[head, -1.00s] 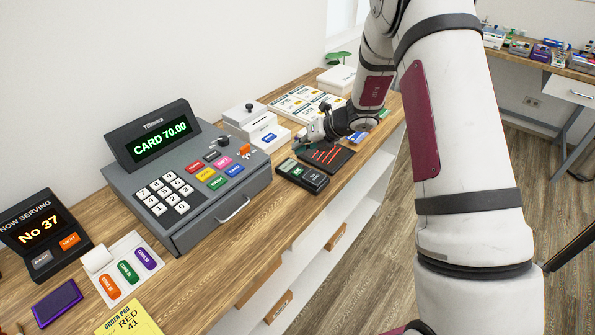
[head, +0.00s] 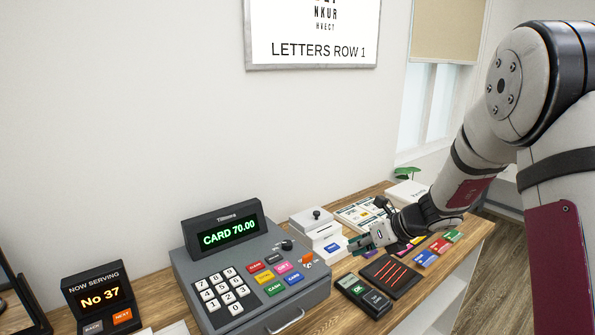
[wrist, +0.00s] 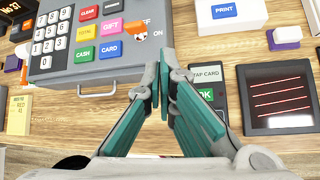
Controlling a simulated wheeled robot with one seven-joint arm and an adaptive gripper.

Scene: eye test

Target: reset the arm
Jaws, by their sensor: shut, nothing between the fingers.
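My gripper (head: 366,244) is shut and empty, held above the counter between the cash register and the black pad with red lines. My white arm (head: 500,150) comes in from the right in the head view. The grey cash register (head: 185,275) shows CARD 70.00 in green. The card reader (head: 364,294) lies below the gripper in the head view, partly hidden by a finger in the wrist view.
The black pad with red lines (head: 408,276) lies right of the card reader. A small white printer (head: 328,242) stands behind. A NOW SERVING display (head: 100,298) stands left. A letter chart (head: 312,30) hangs on the wall.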

